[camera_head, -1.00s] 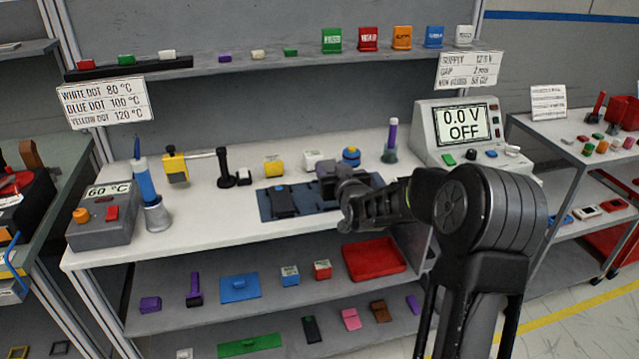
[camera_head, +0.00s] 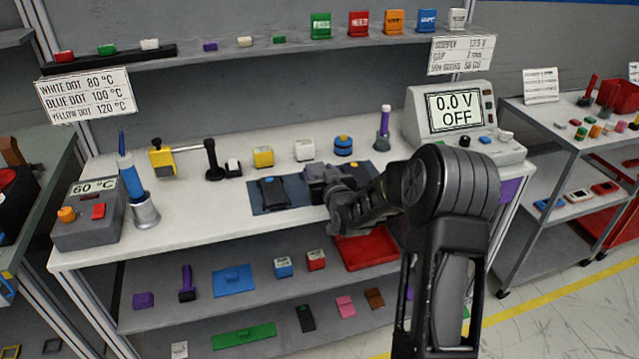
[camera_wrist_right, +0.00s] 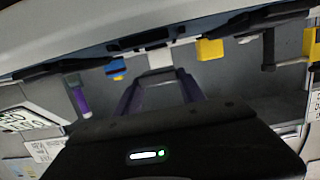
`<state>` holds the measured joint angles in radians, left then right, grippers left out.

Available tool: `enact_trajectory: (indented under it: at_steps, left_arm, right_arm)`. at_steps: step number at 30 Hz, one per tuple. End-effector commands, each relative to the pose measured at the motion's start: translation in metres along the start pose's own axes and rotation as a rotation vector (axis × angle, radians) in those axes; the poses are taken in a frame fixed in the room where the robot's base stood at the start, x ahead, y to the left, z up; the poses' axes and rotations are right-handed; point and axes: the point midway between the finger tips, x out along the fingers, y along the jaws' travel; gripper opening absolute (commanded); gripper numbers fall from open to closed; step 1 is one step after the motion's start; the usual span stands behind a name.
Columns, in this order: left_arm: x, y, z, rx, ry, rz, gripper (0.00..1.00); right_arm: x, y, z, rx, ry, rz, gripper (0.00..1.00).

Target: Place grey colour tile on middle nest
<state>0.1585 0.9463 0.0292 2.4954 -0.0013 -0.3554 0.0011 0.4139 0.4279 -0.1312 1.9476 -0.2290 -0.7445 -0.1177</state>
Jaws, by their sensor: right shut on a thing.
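My right gripper (camera_head: 326,174) is over the right part of the blue mat (camera_head: 262,199) on the bench. A black module piece (camera_head: 272,192) lies on the left part of the mat. The right part of the mat, around the gripper, is largely hidden by my arm, and I cannot make out the middle nest. My left gripper is not in view.
Behind the mat stand a yellow block (camera_head: 263,157), a white block (camera_head: 304,150), a blue-and-yellow knob (camera_head: 343,146) and a purple-topped bottle (camera_head: 384,128). A power supply (camera_head: 460,118) stands right, a heater box (camera_head: 88,214) left.

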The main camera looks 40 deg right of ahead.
Motion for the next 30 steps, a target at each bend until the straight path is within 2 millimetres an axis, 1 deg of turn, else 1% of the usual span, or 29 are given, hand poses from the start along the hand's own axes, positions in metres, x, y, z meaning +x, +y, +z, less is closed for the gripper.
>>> enact_trajectory:
  at_steps: [10,13,16,19,27,30]
  left_arm:
    - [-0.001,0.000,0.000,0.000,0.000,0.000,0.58]
    - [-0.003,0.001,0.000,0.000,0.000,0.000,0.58]
    - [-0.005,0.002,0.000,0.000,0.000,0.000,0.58]
    - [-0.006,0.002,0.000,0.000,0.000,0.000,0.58]
    - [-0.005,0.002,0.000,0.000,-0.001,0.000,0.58]
    - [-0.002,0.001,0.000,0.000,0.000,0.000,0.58]
  right_arm:
    - [0.001,0.000,0.004,0.000,0.002,0.000,0.07]
    - [0.003,0.000,0.014,0.000,-0.002,-0.001,0.07]
    - [0.006,0.000,0.028,-0.001,-0.003,-0.001,0.07]
    - [0.008,0.000,0.038,-0.001,0.000,-0.001,0.07]
    - [0.008,0.000,0.039,-0.001,0.003,-0.001,0.07]
    - [0.009,0.000,0.042,-0.001,0.003,-0.001,0.07]
